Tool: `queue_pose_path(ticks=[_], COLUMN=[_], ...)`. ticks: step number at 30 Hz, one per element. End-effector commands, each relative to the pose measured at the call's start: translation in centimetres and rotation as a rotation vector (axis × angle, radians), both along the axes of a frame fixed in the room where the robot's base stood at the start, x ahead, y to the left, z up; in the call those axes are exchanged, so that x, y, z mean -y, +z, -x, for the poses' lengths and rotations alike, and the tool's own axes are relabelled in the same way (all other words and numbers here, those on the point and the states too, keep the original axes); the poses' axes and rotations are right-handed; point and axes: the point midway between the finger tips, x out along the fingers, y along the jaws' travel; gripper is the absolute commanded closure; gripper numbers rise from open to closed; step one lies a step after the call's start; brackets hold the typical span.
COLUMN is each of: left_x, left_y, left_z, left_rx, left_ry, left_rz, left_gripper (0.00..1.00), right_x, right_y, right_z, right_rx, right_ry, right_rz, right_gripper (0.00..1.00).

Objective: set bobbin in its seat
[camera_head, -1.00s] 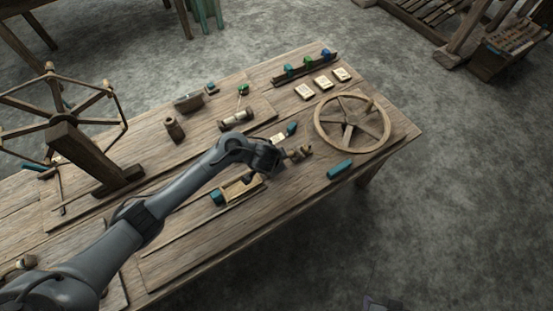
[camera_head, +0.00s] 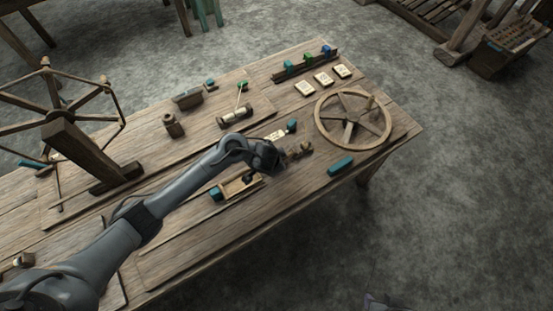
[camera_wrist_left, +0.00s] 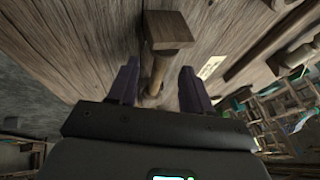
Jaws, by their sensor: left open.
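My left gripper (camera_wrist_left: 159,84) is open in the left wrist view. A square-headed wooden post (camera_wrist_left: 166,30) shows between and beyond its fingers; I cannot tell whether they touch. In the head view my left gripper (camera_head: 281,163) is over the bench, beside a small wooden spindle part (camera_head: 304,148); its fingers are mostly hidden there. A teal roll (camera_head: 341,165) lies near the bench's front edge. A smaller teal piece (camera_head: 292,125) lies behind the gripper. I cannot tell which piece is the bobbin or where its seat is. A small part of what looks like my right gripper (camera_head: 376,302) shows at the bottom edge.
A spoked wheel (camera_head: 322,128) stands right of my gripper. A small wooden box (camera_head: 240,189) with a teal end lies by the forearm. A rack (camera_head: 280,77) with coloured pieces and several cards (camera_head: 305,89) are behind. A reel (camera_head: 70,140) stands left.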

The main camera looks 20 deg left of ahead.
Motion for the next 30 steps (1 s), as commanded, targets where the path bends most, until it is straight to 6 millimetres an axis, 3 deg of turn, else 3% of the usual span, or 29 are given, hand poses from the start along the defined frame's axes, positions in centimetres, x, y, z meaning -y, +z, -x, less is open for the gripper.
queue_pose_path(ticks=[8,21,30], left_x=[0.0,0.1,0.1], left_y=[0.9,6.9,9.3], left_z=[0.4,3.4,4.8], left_rx=[-0.001,-0.001,-0.001], left_ry=[0.0,0.001,0.0], left_rz=[0.001,0.001,0.001], left_gripper=[0.5,0.5,0.5], right_x=[-0.1,-0.2,-0.1], right_y=[0.9,6.4,8.6], right_z=[0.0,0.0,0.0], right_rx=[0.0,0.0,0.001], right_ry=[-0.004,-0.004,-0.001], right_rz=[-0.005,-0.007,-0.003], right_gripper=[0.57,0.57,0.57])
